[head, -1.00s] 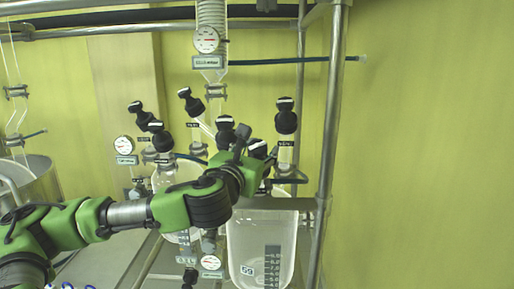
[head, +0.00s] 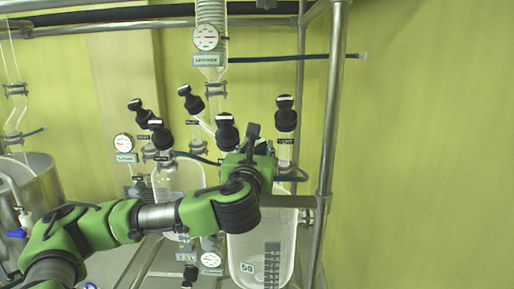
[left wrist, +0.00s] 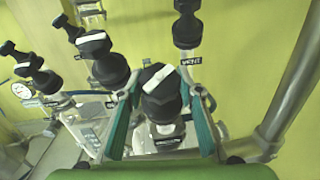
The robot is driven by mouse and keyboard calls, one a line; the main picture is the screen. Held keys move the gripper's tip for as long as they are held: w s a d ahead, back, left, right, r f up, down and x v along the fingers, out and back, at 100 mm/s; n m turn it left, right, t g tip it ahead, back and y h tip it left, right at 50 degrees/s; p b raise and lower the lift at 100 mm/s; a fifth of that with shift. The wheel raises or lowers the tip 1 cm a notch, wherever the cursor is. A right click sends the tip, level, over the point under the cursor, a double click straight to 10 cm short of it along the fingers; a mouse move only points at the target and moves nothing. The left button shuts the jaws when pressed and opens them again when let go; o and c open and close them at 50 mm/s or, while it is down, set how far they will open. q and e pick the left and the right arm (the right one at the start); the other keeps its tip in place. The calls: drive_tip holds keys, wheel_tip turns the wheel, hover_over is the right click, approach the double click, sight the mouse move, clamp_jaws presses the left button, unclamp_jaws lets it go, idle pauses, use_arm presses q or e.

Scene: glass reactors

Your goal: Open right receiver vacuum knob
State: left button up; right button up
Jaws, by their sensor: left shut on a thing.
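The right receiver (head: 247,262) is a clear glass vessel with a dark scale, at lower middle right in the head view. My left gripper (left wrist: 163,100) has its two green fingers on either side of a black knob (left wrist: 157,82) with a white bar, and is shut on it. The bar lies at a slant in the left wrist view. In the head view my left gripper (head: 254,150) is above the receiver and mostly hides this knob. Its label cannot be read. A black knob on the tube labelled VENT (left wrist: 187,30) stands just behind it and also shows in the head view (head: 285,118). My right gripper is not in view.
Several other black knobs stand to the left, such as one close by (head: 227,133). A second glass vessel (head: 167,182) is behind my arm. A steel post (head: 330,130) rises close on the right. The wall area right of it is clear.

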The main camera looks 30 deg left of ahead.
use_arm(q)
drive_tip(key=n+g+y, duration=0.1)
drive_tip(key=n, duration=0.1)
drive_tip(key=n+g+y+p, duration=0.1)
drive_tip(key=y, duration=0.1)
drive_tip(key=shift+w+d+n, duration=0.1)
drive_tip(key=shift+d+n, duration=0.1)
drive_tip(key=shift+n, duration=0.2)
drive_tip(key=n+g+y+p, duration=0.2)
drive_tip(key=n+g+p, duration=0.1)
drive_tip(key=n+g+y+p, duration=0.2)
drive_tip(key=n+g+p, duration=0.1)
drive_tip(key=n, duration=0.1)
drive_tip(key=shift+r+p, duration=0.1)
drive_tip(key=shift+p, duration=0.25)
drive_tip(key=shift+n+g, duration=0.6)
drive_tip(key=shift+n, duration=0.1)
drive_tip(key=shift+n+g+p, duration=0.35)
drive_tip(key=shift+n+g, duration=0.55)
drive_tip(key=shift+g, duration=0.2)
drive_tip(key=shift+n+g, duration=1.3)
drive_tip(key=shift+n, duration=0.1)
drive_tip(key=shift+a+n+g, duration=0.1)
drive_tip(key=shift+n+g, duration=0.2)
drive_tip(key=o, duration=1.1)
